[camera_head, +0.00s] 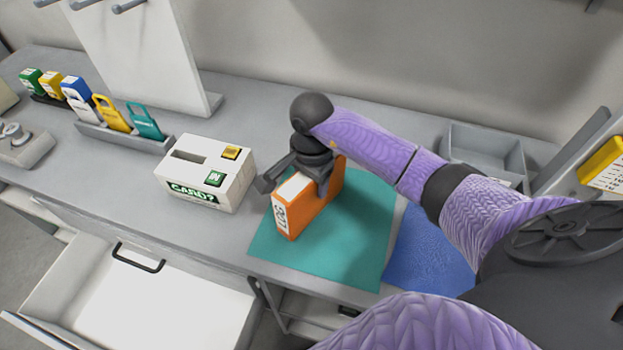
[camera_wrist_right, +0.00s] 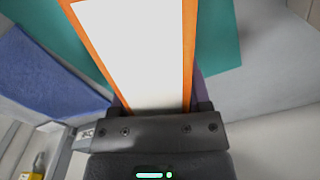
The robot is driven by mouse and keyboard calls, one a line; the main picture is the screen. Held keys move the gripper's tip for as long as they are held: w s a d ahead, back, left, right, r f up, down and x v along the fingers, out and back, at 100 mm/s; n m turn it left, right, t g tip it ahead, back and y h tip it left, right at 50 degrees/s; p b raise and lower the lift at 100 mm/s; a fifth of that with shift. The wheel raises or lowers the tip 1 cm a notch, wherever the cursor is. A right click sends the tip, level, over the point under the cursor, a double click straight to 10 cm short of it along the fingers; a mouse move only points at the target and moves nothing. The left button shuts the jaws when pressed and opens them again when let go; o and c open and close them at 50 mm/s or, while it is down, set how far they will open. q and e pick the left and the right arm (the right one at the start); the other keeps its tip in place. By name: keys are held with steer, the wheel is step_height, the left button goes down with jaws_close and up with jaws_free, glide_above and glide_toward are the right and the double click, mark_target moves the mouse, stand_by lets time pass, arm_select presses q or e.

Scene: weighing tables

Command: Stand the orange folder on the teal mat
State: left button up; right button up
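The orange folder (camera_head: 308,214) is upright over the left part of the teal mat (camera_head: 350,245), its "LOG" label facing the front left. Its lower edge looks to be on or just above the mat; I cannot tell which. My right gripper (camera_head: 316,182) comes down on it from above, one finger against its right face; the other finger is hidden. In the right wrist view the folder's white top (camera_wrist_right: 135,50) fills the space between the fingers, with the teal mat (camera_wrist_right: 220,40) beside it. My left gripper is out of view.
A white box with buttons (camera_head: 205,173) stands left of the mat. A blue mat (camera_head: 425,255) lies to its right. A grey tray (camera_head: 487,150) is at the back right. Several coloured tags stand in holders (camera_head: 125,137) at the left. An open white drawer (camera_head: 140,305) is in front.

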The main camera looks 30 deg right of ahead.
steer(key=o, duration=0.4)
steer(key=shift+c, duration=0.2)
steer(key=shift+r, duration=0.15)
step_height(320, 180, up, 12)
steer(key=shift+r+p, duration=0.1)
steer(key=shift+p, duration=0.6)
